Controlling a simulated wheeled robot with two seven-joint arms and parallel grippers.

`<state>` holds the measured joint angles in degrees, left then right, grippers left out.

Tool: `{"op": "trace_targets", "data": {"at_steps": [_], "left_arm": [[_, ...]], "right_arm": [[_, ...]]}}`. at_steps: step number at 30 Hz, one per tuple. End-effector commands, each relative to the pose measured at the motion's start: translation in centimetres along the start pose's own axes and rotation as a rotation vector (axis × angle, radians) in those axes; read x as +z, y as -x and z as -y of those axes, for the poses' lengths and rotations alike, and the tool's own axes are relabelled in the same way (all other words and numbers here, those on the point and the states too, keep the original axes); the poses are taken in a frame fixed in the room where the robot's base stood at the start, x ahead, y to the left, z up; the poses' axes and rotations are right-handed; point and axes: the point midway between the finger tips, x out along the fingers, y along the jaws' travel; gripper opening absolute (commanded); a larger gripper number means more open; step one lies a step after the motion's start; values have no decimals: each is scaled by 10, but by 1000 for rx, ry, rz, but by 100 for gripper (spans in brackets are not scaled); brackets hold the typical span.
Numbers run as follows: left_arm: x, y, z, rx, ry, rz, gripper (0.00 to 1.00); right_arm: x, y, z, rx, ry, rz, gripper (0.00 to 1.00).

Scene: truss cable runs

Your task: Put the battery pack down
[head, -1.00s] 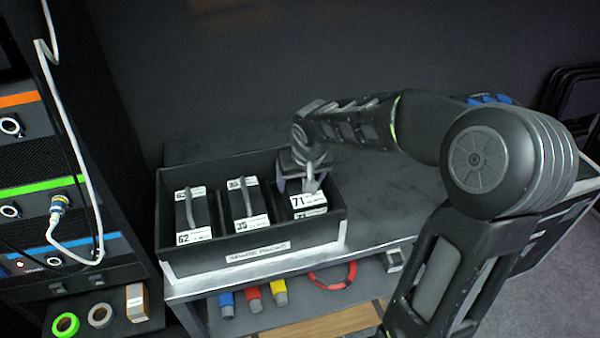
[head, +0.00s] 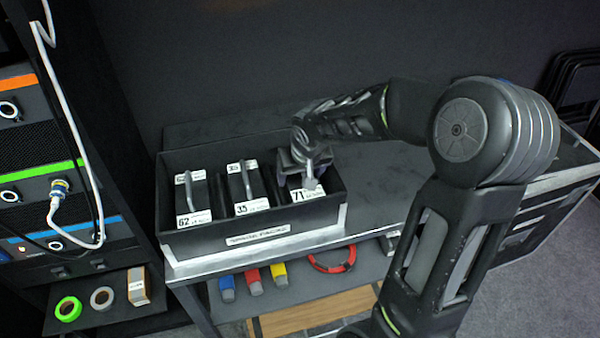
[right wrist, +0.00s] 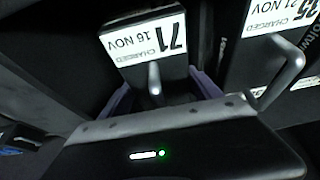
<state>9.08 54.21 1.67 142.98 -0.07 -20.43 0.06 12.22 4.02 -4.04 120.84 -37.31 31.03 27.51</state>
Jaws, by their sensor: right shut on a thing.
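The battery pack (head: 302,194), dark with a white label reading 71, is in the right-hand bay of a dark box (head: 200,240). Its label also shows in the right wrist view (right wrist: 145,42). My right gripper (head: 299,178) reaches down over it from above. Its fingers (right wrist: 160,95) are shut on the pack's grey handle. The pack's lower part is hidden by the box wall, so I cannot tell whether it touches the bottom. My left gripper is not in view.
Two similar packs, labelled 62 (head: 193,218) and 35 (head: 247,207), stand in the left and middle bays. The box sits on a grey bench (head: 385,185) with clear top to its right. An equipment rack (head: 75,130) with a hanging white cable stands at left.

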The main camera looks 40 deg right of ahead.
Motion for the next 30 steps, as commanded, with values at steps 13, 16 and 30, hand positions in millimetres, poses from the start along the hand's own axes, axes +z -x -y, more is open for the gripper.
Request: {"op": "trace_targets", "data": {"at_steps": [13, 16, 30], "left_arm": [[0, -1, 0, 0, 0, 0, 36], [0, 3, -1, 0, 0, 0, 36], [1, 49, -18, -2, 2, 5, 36]], "right_arm": [[0, -1, 0, 0, 0, 0, 82], [-1, 3, 0, 0, 0, 0, 82], [-3, 89, 0, 0, 1, -2, 82]]}}
